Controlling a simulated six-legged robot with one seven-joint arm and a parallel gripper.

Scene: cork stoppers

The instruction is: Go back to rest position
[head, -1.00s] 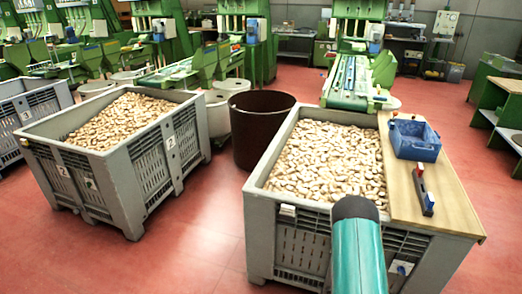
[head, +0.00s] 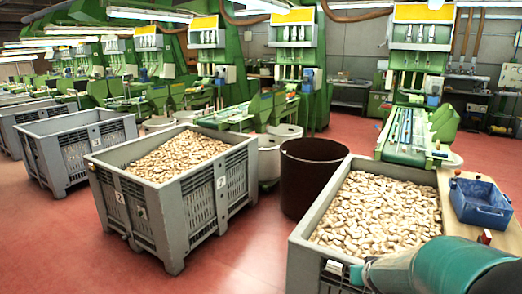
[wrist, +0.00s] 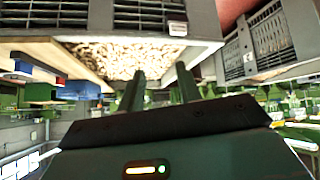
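My gripper (wrist: 162,80) shows in the wrist view, which is upside down. Its two dark fingers stand apart with nothing between them, so it is open and empty. A grey crate of cork stoppers (wrist: 120,54) lies beyond the fingers. In the head view my teal arm reaches in at the lower right, across the front corner of the right grey crate (head: 312,232). That crate is full of cork stoppers (head: 375,215). My fingertips cannot be made out in the head view.
A wooden board (head: 457,222) on the right crate carries a blue bin (head: 481,203). A dark brown barrel (head: 307,180) stands behind. Another grey crate (head: 190,213) of corks stands left. Green machines line the back. Red floor (head: 60,250) is clear at front left.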

